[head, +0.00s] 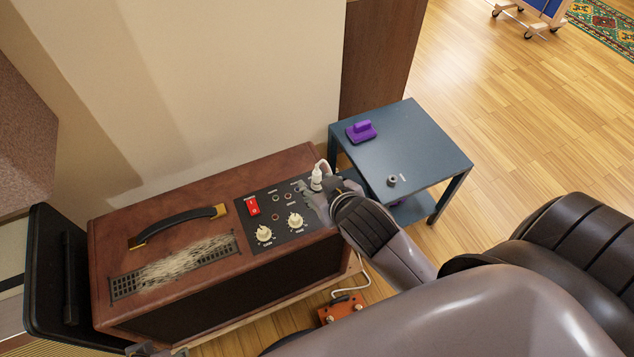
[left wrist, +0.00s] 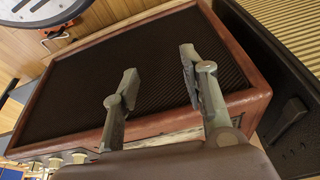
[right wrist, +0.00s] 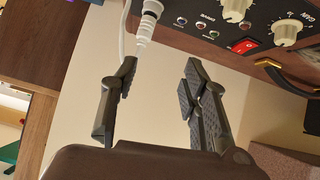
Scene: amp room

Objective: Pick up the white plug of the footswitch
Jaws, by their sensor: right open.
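The white plug (head: 316,180) stands upright at the right end of the amp's control panel (head: 283,204), with a white cable running from it. In the right wrist view the plug (right wrist: 150,14) shows at the top edge, beyond the fingertips and between their lines. My right gripper (head: 318,194) is open right beside the plug; its fingers (right wrist: 160,78) hold nothing. The orange footswitch (head: 341,308) lies on the floor below, with a white cable. My left gripper (left wrist: 157,75) is open and empty in front of the amp's dark grille.
The brown amp (head: 190,265) has a black handle (head: 178,223), cream knobs (head: 264,233) and a red switch (head: 252,206) on top. A blue-grey side table (head: 425,150) stands to the right, bearing a purple object (head: 361,131). A wall rises behind the amp.

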